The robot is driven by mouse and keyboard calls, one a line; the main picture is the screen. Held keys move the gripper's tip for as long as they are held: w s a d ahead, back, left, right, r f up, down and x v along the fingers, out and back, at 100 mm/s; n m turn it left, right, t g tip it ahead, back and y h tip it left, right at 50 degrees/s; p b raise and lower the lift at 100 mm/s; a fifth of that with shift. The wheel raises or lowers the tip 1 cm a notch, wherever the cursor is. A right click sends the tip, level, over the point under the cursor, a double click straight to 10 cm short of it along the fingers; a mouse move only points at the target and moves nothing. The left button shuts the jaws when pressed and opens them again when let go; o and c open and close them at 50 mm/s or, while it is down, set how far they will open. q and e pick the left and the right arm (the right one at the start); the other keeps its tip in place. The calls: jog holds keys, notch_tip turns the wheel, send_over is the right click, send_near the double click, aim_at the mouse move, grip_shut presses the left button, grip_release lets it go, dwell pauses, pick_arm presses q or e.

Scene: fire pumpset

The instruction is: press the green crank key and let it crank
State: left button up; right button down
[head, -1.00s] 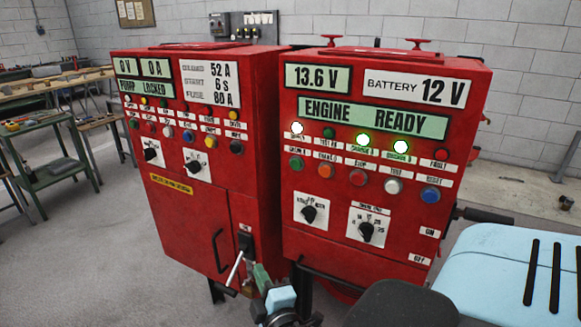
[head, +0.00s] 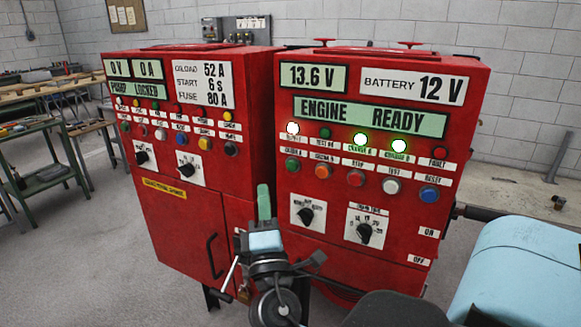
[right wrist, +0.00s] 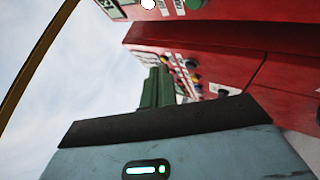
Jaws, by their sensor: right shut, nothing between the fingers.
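The green crank key (head: 292,164) is a round green push button at the left end of the key row on the right red cabinet (head: 340,265). An orange key (head: 324,171) sits beside it. The display (head: 370,117) reads ENGINE READY. My right gripper (head: 264,188) has green fingers, shut and empty, pointing up. In the picture it is left of and below the green key, in front of the left cabinet's edge, apart from the key. The fingers also show in the right wrist view (right wrist: 157,88). My left gripper is not in view.
The left red cabinet (head: 175,225) has its own keys and a door handle (head: 212,257). Two selector knobs (head: 305,215) (head: 364,233) stick out below the key row. A black handle (head: 480,213) juts from the right cabinet's side. A workbench (head: 45,175) stands at far left.

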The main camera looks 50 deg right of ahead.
aim_at(292, 166)
jog(key=shift+d, duration=0.1)
jog(key=shift+w+d, duration=0.4)
jog(key=shift+d, duration=1)
jog(key=shift+w+d, duration=0.4)
jog(key=shift+d, duration=0.95)
jog(key=shift+w+d, duration=0.4)
jog(key=shift+d, duration=1)
jog(key=shift+d, duration=0.1)
jog(key=shift+w+d, duration=0.15)
jog(key=shift+d, duration=0.15)
